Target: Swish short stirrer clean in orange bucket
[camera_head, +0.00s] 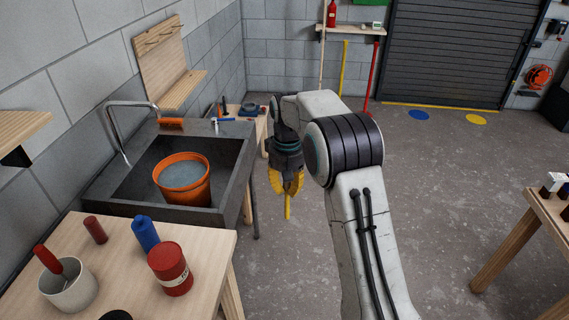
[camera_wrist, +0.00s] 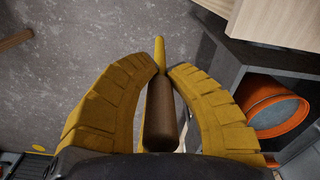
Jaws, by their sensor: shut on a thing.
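My gripper (camera_head: 286,184) has yellow fingers and hangs over the floor, to the right of the sink. It is shut on the short stirrer, whose yellow end (camera_head: 288,208) points down below the fingers. In the wrist view the stirrer's brown handle (camera_wrist: 161,115) lies between the two curved fingers, with the yellow part beyond the fingertips. The orange bucket (camera_head: 205,188) stands upright in the dark sink and holds greyish water. The bucket also shows at the right edge of the wrist view (camera_wrist: 300,106). The stirrer is apart from the bucket.
The sink (camera_head: 119,207) has a raised rim and a curved tap (camera_head: 113,125) at its left. A wooden bench (camera_head: 210,245) in front carries a red can (camera_head: 170,268), a blue bottle (camera_head: 145,233) and a pale pot (camera_head: 69,293). Open floor lies to the right.

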